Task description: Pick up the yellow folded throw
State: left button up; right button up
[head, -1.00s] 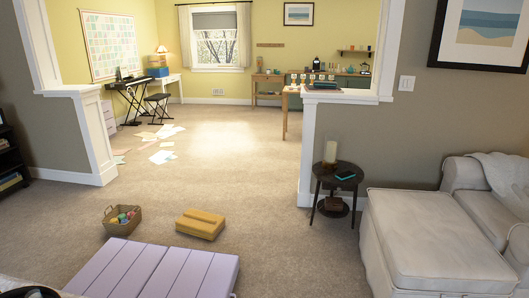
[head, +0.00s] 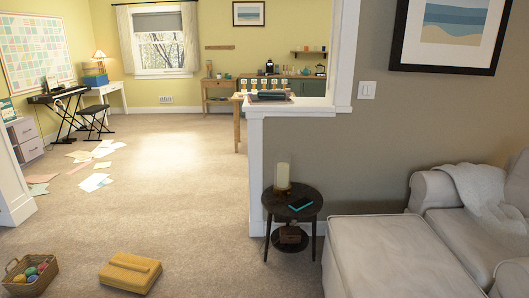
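The yellow folded throw (head: 130,272) lies flat on the carpet near the bottom left of the head view. It is a thick mustard block with a narrower folded strip across its top. A wicker basket (head: 30,277) stands to its left, with a gap of bare carpet between them. Neither of my grippers shows in this view.
A small dark round side table (head: 293,211) with a candle holder and a teal book stands by the half wall (head: 256,190). A pale ottoman (head: 401,258) and armchair fill the lower right. Papers (head: 95,182) lie on the carpet farther back. Carpet between the throw and side table is clear.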

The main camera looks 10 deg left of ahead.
aim_at(136, 273)
jog(key=i+j+u, duration=0.2)
jog(key=i+u, duration=0.2)
jog(key=i, duration=0.6)
jog(key=i+l+u, duration=0.1)
jog(key=i+u, duration=0.3)
jog(key=i, duration=0.6)
